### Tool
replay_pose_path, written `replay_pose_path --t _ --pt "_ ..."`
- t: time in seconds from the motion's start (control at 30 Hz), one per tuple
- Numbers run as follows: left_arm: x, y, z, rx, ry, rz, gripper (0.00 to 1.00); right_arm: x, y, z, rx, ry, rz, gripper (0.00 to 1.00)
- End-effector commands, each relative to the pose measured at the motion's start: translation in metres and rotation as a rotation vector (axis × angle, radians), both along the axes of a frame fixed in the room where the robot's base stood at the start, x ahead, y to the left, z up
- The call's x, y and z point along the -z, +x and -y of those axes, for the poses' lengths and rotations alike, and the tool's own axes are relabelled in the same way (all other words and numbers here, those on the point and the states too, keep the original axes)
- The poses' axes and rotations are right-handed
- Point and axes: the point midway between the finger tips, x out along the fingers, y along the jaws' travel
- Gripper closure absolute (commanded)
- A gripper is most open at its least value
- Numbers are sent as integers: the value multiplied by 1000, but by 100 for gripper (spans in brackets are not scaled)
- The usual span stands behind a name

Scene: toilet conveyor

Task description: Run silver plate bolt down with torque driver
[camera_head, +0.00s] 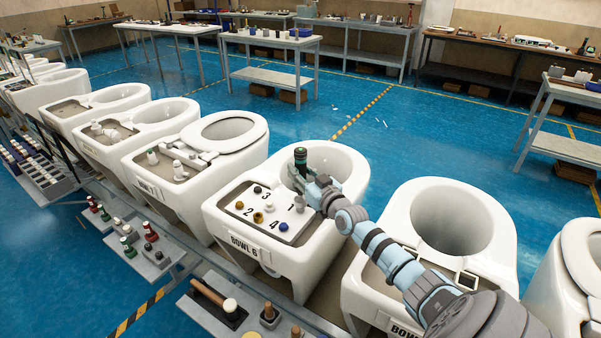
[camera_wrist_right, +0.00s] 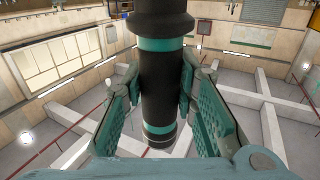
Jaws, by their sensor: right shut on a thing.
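My right gripper (camera_head: 300,171) is shut on a black torque driver with teal bands (camera_head: 300,155). It holds the driver upright above the rear of the toilet marked BOWL 6. In the right wrist view the driver (camera_wrist_right: 158,85) stands between the two finger pads of the gripper (camera_wrist_right: 160,95). A white numbered plate (camera_head: 279,208) lies on BOWL 6, left of the gripper. A silver bolt (camera_head: 300,204) stands at the plate's right edge, close to my arm. The driver's tip and its exact height over the plate are hard to tell. My left gripper is not in view.
Gold bolts (camera_head: 258,217), a blue bolt (camera_head: 283,227) and a dark bolt (camera_head: 257,189) also stand on the plate. Toilets flank BOWL 6 (camera_head: 235,225) on both sides. Trays (camera_head: 230,318) with tools line the front. Blue floor behind is mostly open.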

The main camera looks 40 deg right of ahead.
Motion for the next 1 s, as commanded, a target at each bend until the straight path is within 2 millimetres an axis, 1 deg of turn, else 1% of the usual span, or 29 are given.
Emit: replay_pose_path --t 0.03,0.3,0.57,1.0 --pt "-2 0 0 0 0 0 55 -2 0 -1 0 0 2 100" --pt "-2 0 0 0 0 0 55 -2 0 -1 0 0 2 100" --pt "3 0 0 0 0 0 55 2 0 0 0 -1 3 100" --pt "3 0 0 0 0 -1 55 1 0 0 0 -1 3 100"
